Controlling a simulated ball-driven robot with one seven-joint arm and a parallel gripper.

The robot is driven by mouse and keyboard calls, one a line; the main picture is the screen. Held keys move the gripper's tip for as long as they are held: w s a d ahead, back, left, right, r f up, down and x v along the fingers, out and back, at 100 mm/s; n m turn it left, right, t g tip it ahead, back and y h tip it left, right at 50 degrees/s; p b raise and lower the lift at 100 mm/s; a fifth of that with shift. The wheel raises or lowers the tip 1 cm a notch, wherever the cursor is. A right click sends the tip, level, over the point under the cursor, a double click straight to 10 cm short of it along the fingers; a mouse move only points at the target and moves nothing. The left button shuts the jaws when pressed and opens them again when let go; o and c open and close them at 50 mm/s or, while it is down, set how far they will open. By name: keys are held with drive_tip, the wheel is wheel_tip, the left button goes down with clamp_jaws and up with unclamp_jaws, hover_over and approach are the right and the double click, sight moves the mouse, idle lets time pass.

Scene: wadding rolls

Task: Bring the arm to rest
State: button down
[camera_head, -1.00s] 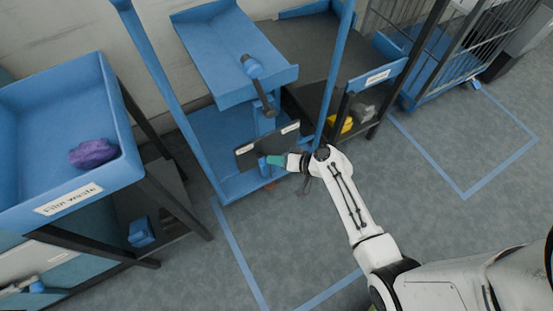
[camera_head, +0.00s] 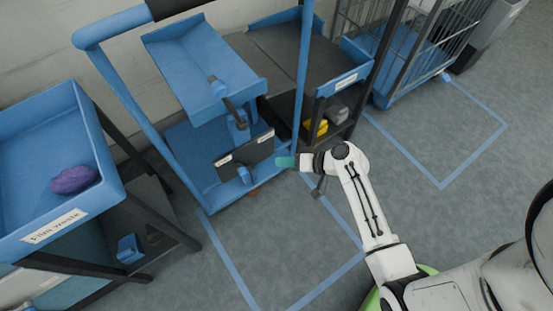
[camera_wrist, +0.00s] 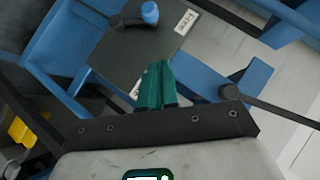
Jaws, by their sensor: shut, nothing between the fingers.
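My arm reaches from the lower right of the head view toward the blue cart. My gripper (camera_head: 286,161) has teal fingers that are shut and empty. In the head view it sits just right of the dark panel (camera_head: 232,160) on the cart, over the floor. In the wrist view my gripper (camera_wrist: 157,84) shows its teal fingers together, with the dark labelled panel (camera_wrist: 140,50) beyond them. No object hangs from the fingers. I cannot tell how far the fingertips are from the panel.
A blue cart frame (camera_head: 120,80) with a tilted tray (camera_head: 195,65) stands close ahead. A blue film waste bin (camera_head: 60,225) holding a purple bundle (camera_head: 75,180) is at left. Yellow and grey items (camera_head: 317,127) sit on a low shelf. A wire cage (camera_head: 385,40) stands at right beside clear floor.

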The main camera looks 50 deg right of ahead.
idle(0.7)
drive_tip(key=s+a+r+n+g, duration=0.1)
drive_tip(key=s+a+n+g, duration=0.4)
drive_tip(key=s+a+g, duration=0.25)
drive_tip(key=s+r+n+g+h, duration=0.2)
drive_tip(key=s+r+g+h, duration=0.15)
drive_tip(key=s+r, duration=0.35)
wheel_tip(320, 180, up, 16)
drive_tip(key=s+p, duration=0.2)
drive_tip(key=p, duration=1.4)
drive_tip(key=shift+d+r+h, duration=0.15)
drive_tip(key=shift+r+h, duration=0.1)
drive_tip(key=shift+h, duration=0.2)
